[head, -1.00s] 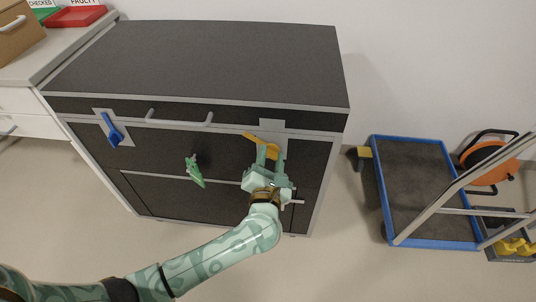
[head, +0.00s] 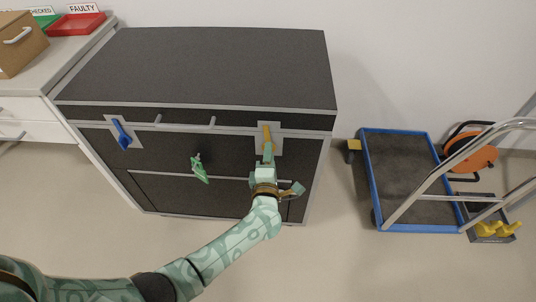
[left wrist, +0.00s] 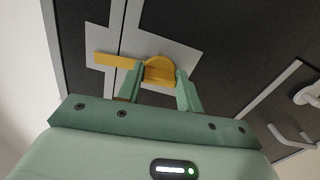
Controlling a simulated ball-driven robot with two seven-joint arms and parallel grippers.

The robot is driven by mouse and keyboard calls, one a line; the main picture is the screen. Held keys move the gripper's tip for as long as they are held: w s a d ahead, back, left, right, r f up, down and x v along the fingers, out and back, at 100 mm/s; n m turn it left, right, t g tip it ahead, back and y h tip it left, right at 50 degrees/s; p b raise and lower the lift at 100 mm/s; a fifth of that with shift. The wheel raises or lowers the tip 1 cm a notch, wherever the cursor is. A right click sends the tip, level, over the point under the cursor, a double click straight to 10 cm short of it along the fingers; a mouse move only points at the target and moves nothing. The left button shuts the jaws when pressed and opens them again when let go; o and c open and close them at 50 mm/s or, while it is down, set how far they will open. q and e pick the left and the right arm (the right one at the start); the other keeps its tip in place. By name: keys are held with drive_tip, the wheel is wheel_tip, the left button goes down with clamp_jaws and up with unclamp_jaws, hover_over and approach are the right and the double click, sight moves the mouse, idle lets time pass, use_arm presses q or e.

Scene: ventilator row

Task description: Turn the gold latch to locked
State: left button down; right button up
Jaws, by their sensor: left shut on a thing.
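The gold latch (head: 266,132) is on a grey plate at the upper right of the dark case's front. Its bar stands about upright in the head view, reaching up across the seam under the lid. My left gripper (head: 268,155) is shut on the latch's round hub. The left wrist view shows the gripper's two fingers (left wrist: 160,86) on either side of the gold hub (left wrist: 159,70), with the bar (left wrist: 113,60) sticking out to the left. The fingers hide part of the hub. My right gripper is not in view.
The case front also has a blue latch (head: 121,134), a green latch (head: 200,169) and a grey handle (head: 185,126). A blue-edged trolley (head: 400,231) and an orange reel (head: 470,158) stand at right. A counter with a red tray (head: 77,24) is at upper left.

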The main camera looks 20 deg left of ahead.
use_arm(q)
drive_tip(key=shift+s+f+m, duration=0.1)
drive_tip(key=shift+f+m, duration=0.05)
drive_tip(key=shift+m, duration=0.45)
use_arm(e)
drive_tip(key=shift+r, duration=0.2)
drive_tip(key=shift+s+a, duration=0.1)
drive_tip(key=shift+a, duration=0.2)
use_arm(q)
drive_tip(key=c, duration=0.9)
unclamp_jaws()
drive_tip(key=p+v, duration=0.4)
drive_tip(key=v, duration=1.2)
drive_tip(key=shift+s+d+p, duration=0.1)
drive_tip(key=shift+p, duration=0.3)
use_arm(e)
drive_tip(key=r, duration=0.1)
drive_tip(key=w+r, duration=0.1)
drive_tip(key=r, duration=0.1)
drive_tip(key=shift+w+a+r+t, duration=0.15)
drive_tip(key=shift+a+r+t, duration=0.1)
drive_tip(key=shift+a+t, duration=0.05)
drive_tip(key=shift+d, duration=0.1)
